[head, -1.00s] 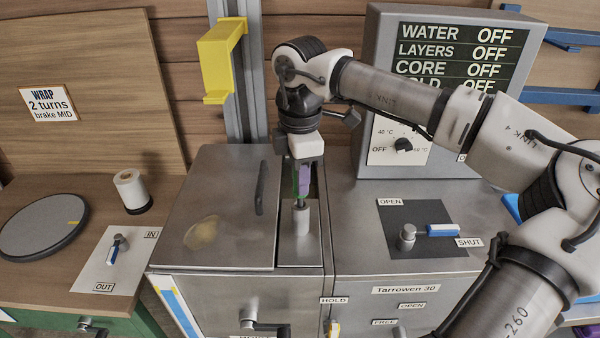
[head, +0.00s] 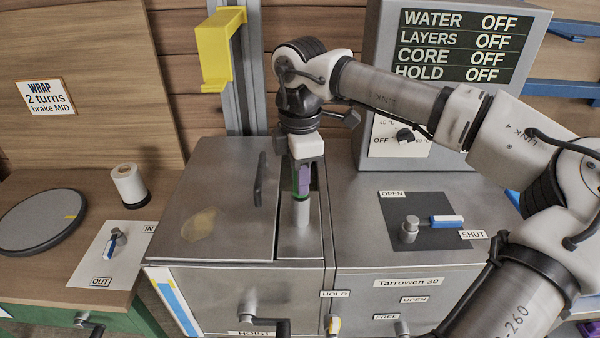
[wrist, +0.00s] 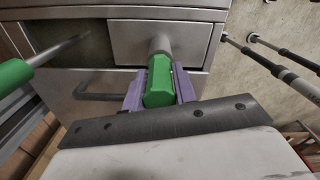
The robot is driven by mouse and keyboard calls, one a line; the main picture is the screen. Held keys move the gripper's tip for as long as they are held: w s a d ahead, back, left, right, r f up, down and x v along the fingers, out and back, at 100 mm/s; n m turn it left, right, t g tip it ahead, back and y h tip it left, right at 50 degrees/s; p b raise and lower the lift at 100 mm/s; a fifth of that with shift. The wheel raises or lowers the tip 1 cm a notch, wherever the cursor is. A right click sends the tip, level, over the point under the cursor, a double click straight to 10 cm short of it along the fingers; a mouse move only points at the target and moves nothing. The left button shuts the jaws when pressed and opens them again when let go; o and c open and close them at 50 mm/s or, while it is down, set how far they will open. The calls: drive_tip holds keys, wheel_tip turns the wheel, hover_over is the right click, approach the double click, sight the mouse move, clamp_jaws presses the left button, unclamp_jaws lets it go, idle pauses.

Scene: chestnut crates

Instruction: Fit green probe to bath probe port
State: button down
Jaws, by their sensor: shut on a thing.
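My gripper (head: 301,187) points straight down over the narrow metal strip beside the bath lid. Its purple fingers are shut on the green probe (wrist: 159,82), a faceted green body. In the head view only a little green (head: 302,196) shows at the fingertips. A grey metal cylinder (head: 301,213) stands directly below, in line with the green body. It also shows in the wrist view (wrist: 160,45). I cannot tell whether it is the port or part of the probe, nor how deep anything is seated.
The bath lid (head: 215,215) with its dark handle lies left of the gripper. A blue-handled lever (head: 445,222) on a dark plate stands right. The display box (head: 465,60) and a yellow bracket (head: 216,50) rise behind. The wrist view shows another green handle with a rod (wrist: 14,74).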

drive_tip(key=shift+f, duration=0.3)
drive_tip(key=c, duration=1)
unclamp_jaws()
drive_tip(key=shift+r, duration=0.1)
drive_tip(key=shift+c, duration=0.2)
wheel_tip(320, 180, up, 14)
drive_tip(key=shift+b, duration=0.4)
drive_tip(key=shift+s, duration=0.1)
